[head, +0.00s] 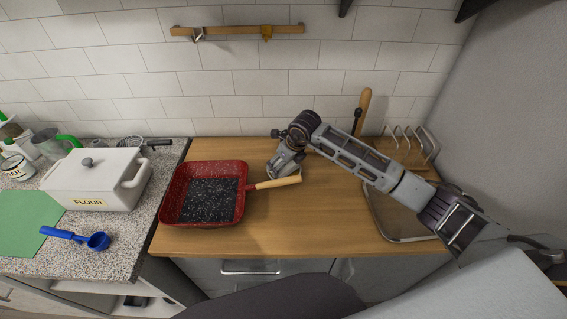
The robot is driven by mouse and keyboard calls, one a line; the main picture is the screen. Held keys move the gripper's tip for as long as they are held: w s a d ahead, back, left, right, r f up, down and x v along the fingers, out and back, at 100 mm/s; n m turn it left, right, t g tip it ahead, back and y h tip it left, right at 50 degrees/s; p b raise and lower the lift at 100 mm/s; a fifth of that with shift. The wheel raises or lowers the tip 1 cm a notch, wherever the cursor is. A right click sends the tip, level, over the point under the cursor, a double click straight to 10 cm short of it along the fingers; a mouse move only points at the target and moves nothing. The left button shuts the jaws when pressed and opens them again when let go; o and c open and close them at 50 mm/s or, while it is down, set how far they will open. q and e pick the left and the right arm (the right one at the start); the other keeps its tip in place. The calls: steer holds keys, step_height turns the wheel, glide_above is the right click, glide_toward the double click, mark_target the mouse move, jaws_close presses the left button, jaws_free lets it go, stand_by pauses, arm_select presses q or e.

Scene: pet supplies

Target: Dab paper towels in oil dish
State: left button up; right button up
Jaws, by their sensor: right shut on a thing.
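My right gripper (283,172) reaches in from the right, points down and is shut on the wooden handle (278,182) of a red square pan (207,193). The fingertips are partly hidden by the gripper's own body. The pan rests on the wooden counter and has a dark, speckled inside. I cannot make out any paper towel or oil dish in the head view. My left gripper is not in view.
A white flour box (97,180), a blue scoop (76,238) and a green sheet (24,220) lie on the speckled counter at left. A metal rack (411,141) stands at the back right. The wooden counter (300,225) is clear in front of the handle.

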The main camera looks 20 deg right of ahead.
steer(key=shift+r, duration=0.1)
steer(key=shift+r+p, duration=1.6)
steer(key=shift+r, duration=1.8)
